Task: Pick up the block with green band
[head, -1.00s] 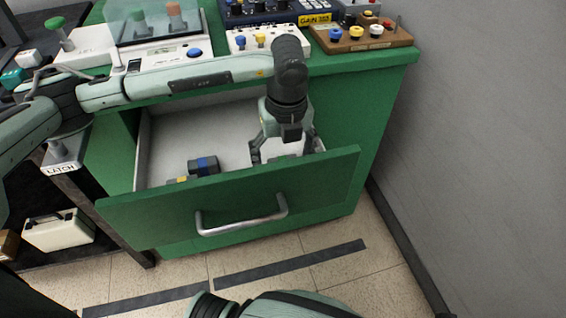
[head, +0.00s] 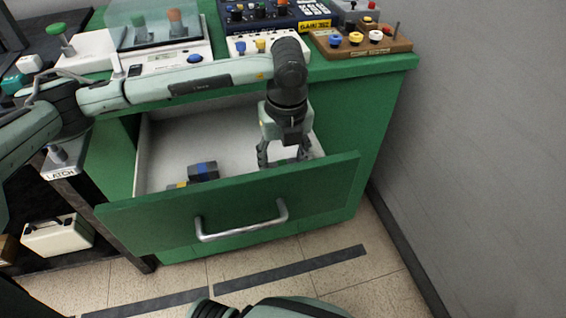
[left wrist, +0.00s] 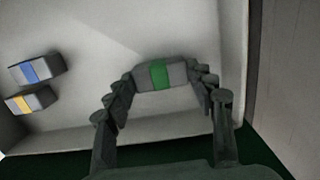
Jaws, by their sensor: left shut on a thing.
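The block with green band (left wrist: 160,76) is grey with a green stripe across its middle. In the left wrist view it lies crosswise between the fingers of my left gripper (left wrist: 158,95), which are shut on its two ends. In the head view my left gripper (head: 285,155) points down inside the open drawer, near its right side, and mostly hides the block. Whether the block touches the drawer floor cannot be told.
The open green drawer (head: 240,205) has a light grey interior. A block with blue band (left wrist: 38,69) and one with yellow band (left wrist: 30,99) lie at its left. Its front wall stands close to my left gripper. The green cabinet top (head: 345,68) above holds several devices.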

